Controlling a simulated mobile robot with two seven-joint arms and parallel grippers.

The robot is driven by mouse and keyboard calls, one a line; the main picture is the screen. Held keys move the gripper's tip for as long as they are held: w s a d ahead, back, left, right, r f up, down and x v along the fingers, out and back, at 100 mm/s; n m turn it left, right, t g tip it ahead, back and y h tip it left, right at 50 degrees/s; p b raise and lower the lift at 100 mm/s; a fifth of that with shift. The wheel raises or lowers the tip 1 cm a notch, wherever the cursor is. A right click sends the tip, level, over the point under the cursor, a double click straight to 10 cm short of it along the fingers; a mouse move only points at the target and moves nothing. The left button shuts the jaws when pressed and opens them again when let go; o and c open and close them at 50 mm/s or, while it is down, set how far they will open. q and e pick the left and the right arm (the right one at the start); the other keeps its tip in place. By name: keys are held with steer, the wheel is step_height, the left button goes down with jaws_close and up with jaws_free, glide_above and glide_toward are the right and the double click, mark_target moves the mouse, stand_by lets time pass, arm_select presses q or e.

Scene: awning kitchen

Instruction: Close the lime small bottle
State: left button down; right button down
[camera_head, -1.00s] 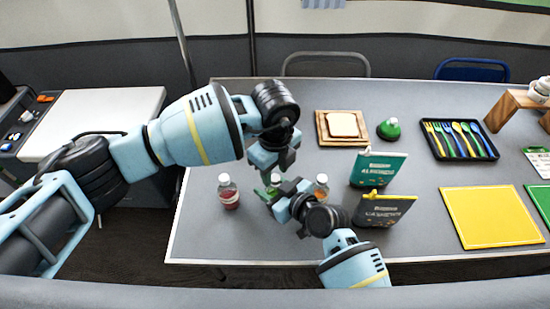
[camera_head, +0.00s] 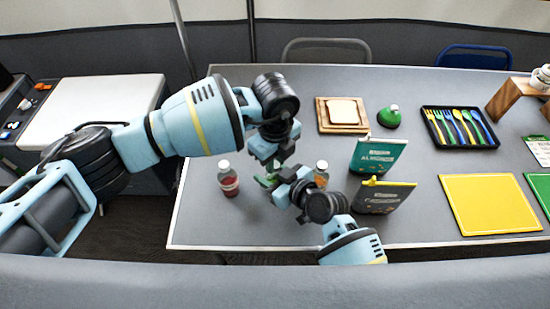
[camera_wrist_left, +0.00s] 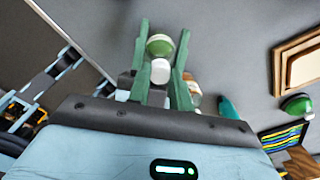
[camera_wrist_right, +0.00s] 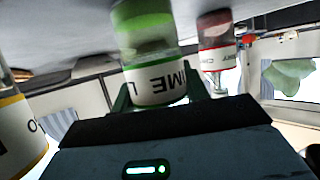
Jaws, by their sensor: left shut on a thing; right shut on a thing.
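The lime small bottle (camera_wrist_right: 155,88) has green contents and a white label reading LIME. My right gripper (camera_wrist_right: 160,98) is shut on it around the label; it hides most of the bottle in the head view, where a little green (camera_head: 266,180) shows. In the left wrist view, a white cap (camera_wrist_left: 160,71) sits between the fingers of my left gripper (camera_wrist_left: 160,58), with the green bottle (camera_wrist_left: 160,45) just beyond it. My left gripper is shut on the cap, above the bottle. Whether cap and bottle neck touch is hidden.
A red bottle (camera_head: 228,180) stands left and an orange bottle (camera_head: 321,176) right of my grippers. Two upright boxes, a green one (camera_head: 378,155) and a dark one (camera_head: 383,197), stand close right. A bread board (camera_head: 341,124) and green rounded container (camera_head: 389,117) lie farther back.

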arm_select(q)
steer(key=m, duration=0.6)
steer(key=c, duration=1.3)
jaws_free()
steer(key=shift+o, duration=0.2)
steer(key=shift+r, duration=2.25)
steer(key=shift+c, duration=0.4)
